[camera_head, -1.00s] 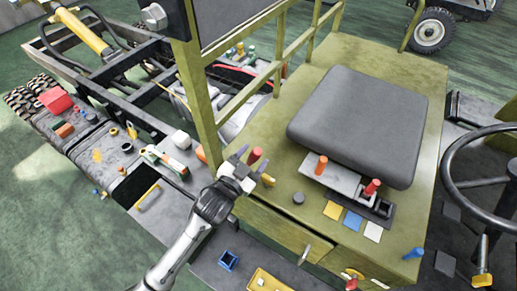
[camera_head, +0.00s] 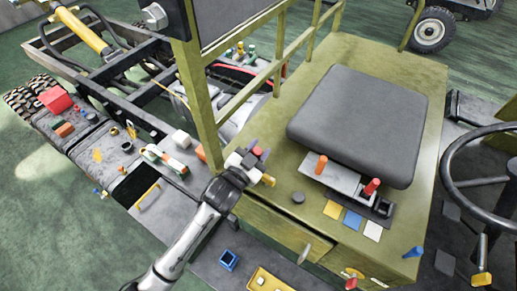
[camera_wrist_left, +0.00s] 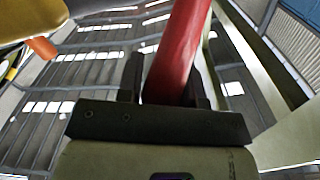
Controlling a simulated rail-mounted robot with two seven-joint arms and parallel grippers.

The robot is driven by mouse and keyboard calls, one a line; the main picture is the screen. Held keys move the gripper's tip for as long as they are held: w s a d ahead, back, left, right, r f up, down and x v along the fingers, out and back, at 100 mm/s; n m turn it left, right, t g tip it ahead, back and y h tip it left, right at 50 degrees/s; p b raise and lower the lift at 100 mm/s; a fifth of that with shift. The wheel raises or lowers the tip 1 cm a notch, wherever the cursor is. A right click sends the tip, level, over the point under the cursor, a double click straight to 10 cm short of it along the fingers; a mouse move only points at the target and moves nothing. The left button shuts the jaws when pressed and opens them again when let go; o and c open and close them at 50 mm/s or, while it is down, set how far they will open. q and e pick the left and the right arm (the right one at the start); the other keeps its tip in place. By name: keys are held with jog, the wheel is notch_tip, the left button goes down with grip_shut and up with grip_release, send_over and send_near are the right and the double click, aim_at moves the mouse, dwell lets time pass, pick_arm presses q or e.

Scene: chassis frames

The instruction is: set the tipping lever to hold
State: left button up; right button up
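My left gripper (camera_head: 253,154) is at the red lever (camera_head: 258,152) on the left edge of the olive seat box. In the left wrist view the red lever (camera_wrist_left: 178,50) rises between the two dark fingers (camera_wrist_left: 165,85), which look closed against its sides. In the head view the fingers hide most of the lever, so only its red top shows. No marking for hold is readable, and I cannot tell from a label which lever is the tipping one. My right gripper is not in view.
Yellow, blue and white plates (camera_head: 352,220) lie in front. An olive post (camera_head: 200,105) and railing rise close behind my left gripper.

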pick_arm(q)
grip_shut()
jog(key=a+n+p, duration=0.1)
jog(key=w+a+n+p, duration=0.2)
jog(key=n, duration=0.1)
jog(key=shift+w+a+r, duration=0.2)
jog(key=shift+a+r, duration=0.05)
jog(key=shift+r, duration=0.1)
jog(key=o, duration=0.6)
grip_release()
jog(key=shift+c, duration=0.2)
jog(key=shift+s, duration=0.1)
jog(key=v, duration=1.3)
jog(key=shift+s+a+b, duration=0.2)
jog(key=shift+s+b, duration=0.1)
jog(key=shift+b, duration=0.15)
